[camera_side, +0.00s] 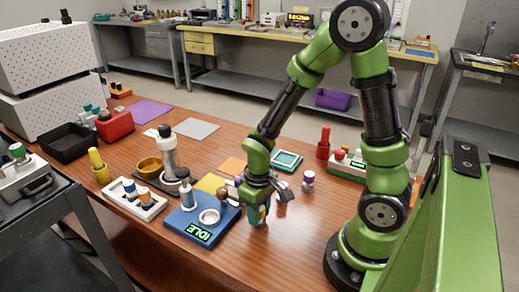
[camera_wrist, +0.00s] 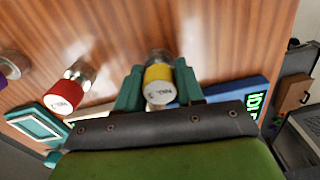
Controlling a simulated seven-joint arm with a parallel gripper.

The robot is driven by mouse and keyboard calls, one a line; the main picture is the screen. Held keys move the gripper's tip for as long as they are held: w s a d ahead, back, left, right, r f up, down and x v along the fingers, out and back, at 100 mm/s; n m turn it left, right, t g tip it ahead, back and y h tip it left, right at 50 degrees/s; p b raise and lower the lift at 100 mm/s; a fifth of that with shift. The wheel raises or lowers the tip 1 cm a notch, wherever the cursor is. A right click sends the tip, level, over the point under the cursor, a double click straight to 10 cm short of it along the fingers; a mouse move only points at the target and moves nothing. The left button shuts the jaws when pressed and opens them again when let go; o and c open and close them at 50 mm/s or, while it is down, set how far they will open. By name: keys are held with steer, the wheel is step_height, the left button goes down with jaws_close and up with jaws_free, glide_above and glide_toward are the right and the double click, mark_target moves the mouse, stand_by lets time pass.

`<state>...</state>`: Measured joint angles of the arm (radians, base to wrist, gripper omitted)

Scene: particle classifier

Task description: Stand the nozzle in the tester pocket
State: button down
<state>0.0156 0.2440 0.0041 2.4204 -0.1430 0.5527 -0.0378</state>
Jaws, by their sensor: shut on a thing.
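My gripper (camera_side: 259,213) is low over the wooden table, just right of the blue tester. In the wrist view, its teal fingers (camera_wrist: 158,85) are shut on a yellow-capped nozzle (camera_wrist: 158,84) with a label on its cap. The nozzle's body is mostly hidden by my fingers in the side view, and I cannot tell whether it touches the table. The blue tester (camera_side: 184,226) has a lit IDLE display, a grey post and a round pale pocket (camera_side: 209,216), which looks empty. Part of the tester (camera_wrist: 235,88) shows at right in the wrist view.
A red-capped piece (camera_wrist: 68,93) stands left of my gripper in the wrist view. A purple-topped piece (camera_side: 308,180) and a teal tray (camera_side: 287,160) lie right and behind. A white rack (camera_side: 135,198) and black stand are left of the tester. The table's front right is clear.

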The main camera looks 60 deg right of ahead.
steer(key=shift+m, duration=0.3)
steer(key=r, duration=0.6)
steer(key=d+r, duration=0.1)
steer(key=r, duration=0.2)
steer(key=shift+r, duration=0.4)
steer(key=s+d+f, duration=0.2)
steer(key=s+d, duration=0.4)
steer(key=w+d, duration=0.1)
steer(key=w, duration=0.4)
steer(key=w+d+f, duration=0.1)
steer(key=w, duration=0.3)
steer(key=w+d, duration=0.2)
steer(key=w, duration=0.3)
steer(key=shift+w+d+f, duration=0.1)
steer(key=shift+w+f, duration=0.2)
steer(key=shift+f, duration=0.05)
steer(key=shift+w+d+f, duration=0.1)
steer(key=shift+w+f, duration=0.1)
steer(key=shift+f, duration=0.7)
steer(key=shift+w+f, duration=0.15)
steer(key=shift+f, duration=0.75)
steer(key=shift+f, duration=0.1)
steer(key=c, duration=1.1)
jaws_free()
steer(key=shift+o, duration=0.6)
